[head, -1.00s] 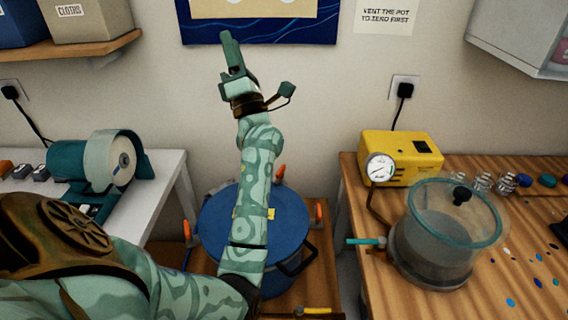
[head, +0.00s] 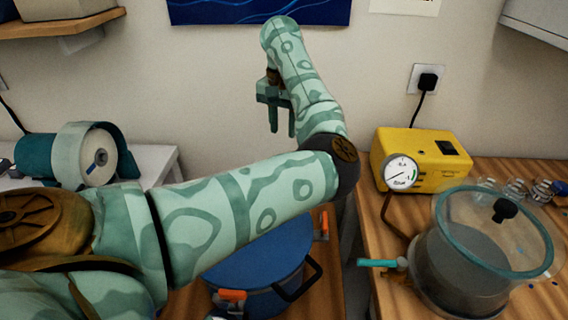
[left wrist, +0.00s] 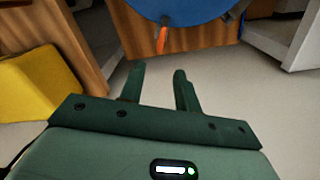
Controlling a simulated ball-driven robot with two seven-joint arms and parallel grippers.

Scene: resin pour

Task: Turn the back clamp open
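The blue pot (head: 262,262) stands on a low wooden surface, partly covered by my left arm. Orange clamps show at its right rim (head: 324,225) and front left (head: 232,296). The back clamp is hidden behind my arm in the head view. The left wrist view shows the blue lid (left wrist: 185,8) and an orange clamp (left wrist: 161,38) at its near edge, which looks like the back one. My left gripper (head: 282,132) is by the wall behind the pot, fingers pointing down. Its fingers (left wrist: 159,70) are apart and empty, not touching the clamp. My right gripper is out of view.
A yellow pump (head: 420,158) with a gauge and a clear chamber (head: 480,260) with a teal handle stand on the wooden bench at right. A teal machine (head: 75,155) is on the white table at left. A black plug (head: 428,81) is in the wall.

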